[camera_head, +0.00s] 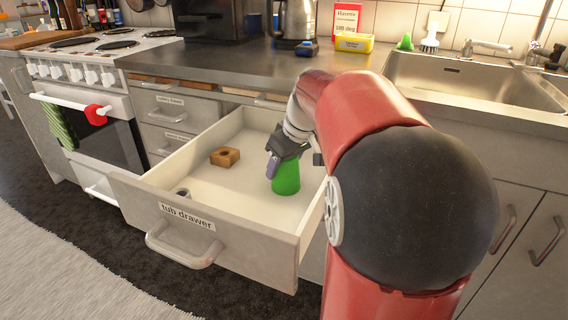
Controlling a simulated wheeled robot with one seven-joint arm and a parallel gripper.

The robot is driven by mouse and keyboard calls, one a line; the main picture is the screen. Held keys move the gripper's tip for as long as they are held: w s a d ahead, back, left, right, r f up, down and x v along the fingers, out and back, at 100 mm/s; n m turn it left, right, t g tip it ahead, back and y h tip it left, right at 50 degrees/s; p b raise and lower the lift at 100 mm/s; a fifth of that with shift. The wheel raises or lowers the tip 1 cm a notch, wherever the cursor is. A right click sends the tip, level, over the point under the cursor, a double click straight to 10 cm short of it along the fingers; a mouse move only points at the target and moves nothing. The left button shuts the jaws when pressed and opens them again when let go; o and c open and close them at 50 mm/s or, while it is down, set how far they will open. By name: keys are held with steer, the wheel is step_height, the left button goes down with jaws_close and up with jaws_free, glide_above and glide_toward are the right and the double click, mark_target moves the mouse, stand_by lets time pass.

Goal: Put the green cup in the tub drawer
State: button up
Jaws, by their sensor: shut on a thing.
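The tub drawer (255,150) is pulled open below the counter, with its label on the front. The green cup (287,181) is inside the outline of the drawer, toward its right side. My gripper (281,164) points down and is shut on the cup's upper part. My arm comes from the right over the drawer's right wall. I cannot tell whether the cup's base touches the drawer floor.
A wooden block with a hole (225,156) lies in the drawer, and a small grey item (183,192) sits near its front left corner. The cooker (95,70) stands at left, the sink (470,80) at right. The drawer's middle floor is clear.

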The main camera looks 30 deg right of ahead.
steer(key=shift+f, duration=0.2)
steer(key=o, duration=1)
steer(key=shift+r, duration=0.1)
steer(key=p+v, duration=0.1)
steer(key=v, duration=1.1)
steer(key=shift+s+d+r, duration=0.1)
steer(key=shift+s, duration=0.05)
